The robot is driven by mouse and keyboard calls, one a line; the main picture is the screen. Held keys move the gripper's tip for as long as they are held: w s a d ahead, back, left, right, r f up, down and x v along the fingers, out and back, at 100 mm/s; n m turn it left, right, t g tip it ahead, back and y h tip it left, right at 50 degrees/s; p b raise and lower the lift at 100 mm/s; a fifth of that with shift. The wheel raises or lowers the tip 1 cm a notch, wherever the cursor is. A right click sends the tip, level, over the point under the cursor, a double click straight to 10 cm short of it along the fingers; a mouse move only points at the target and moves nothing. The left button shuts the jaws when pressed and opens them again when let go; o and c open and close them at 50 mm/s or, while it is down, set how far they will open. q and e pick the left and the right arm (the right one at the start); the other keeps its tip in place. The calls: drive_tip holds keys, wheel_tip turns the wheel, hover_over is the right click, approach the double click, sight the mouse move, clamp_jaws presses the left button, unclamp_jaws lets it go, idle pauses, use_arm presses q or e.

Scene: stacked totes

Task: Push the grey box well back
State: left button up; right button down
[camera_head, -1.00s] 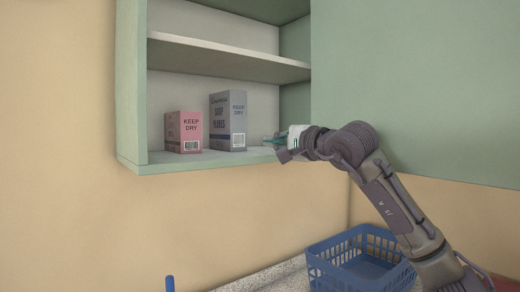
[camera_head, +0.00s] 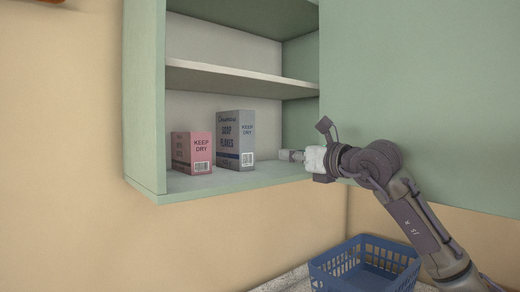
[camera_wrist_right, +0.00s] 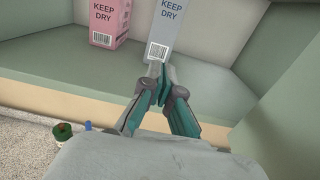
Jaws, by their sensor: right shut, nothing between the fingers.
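The grey box (camera_head: 234,141), printed "SOAP FLAKES" and "KEEP DRY", stands upright on the lower shelf of the green cabinet (camera_head: 146,110). Its lower part also shows in the right wrist view (camera_wrist_right: 160,35). My right gripper (camera_head: 284,155) is at the cabinet's opening, to the right of the grey box. In the right wrist view the gripper (camera_wrist_right: 162,72) is shut and empty, its fingertips close to the box's lower end; I cannot tell whether they touch. My left gripper is not in view.
A pink box (camera_head: 191,153) stands just left of the grey box; it also shows in the right wrist view (camera_wrist_right: 108,24). A middle shelf (camera_head: 235,82) runs above both. A blue basket (camera_head: 365,268) stands below. The shelf has free room right of the grey box.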

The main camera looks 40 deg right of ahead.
sight(247, 152)
drive_tip(key=w+p, duration=0.2)
drive_tip(key=w, duration=0.2)
drive_tip(key=w+p, duration=0.3)
drive_tip(key=w, duration=0.1)
drive_tip(key=w+a+p, duration=0.1)
drive_tip(key=w+p, duration=0.1)
drive_tip(key=w, duration=0.2)
drive_tip(key=shift+w+r+p, duration=0.1)
drive_tip(key=shift+w+p, duration=0.05)
drive_tip(key=shift+p, duration=0.15)
drive_tip(key=shift+w+p, duration=0.3)
drive_tip(key=shift+w, duration=0.25)
drive_tip(key=shift+w+f, duration=0.1)
drive_tip(key=shift+f, duration=0.1)
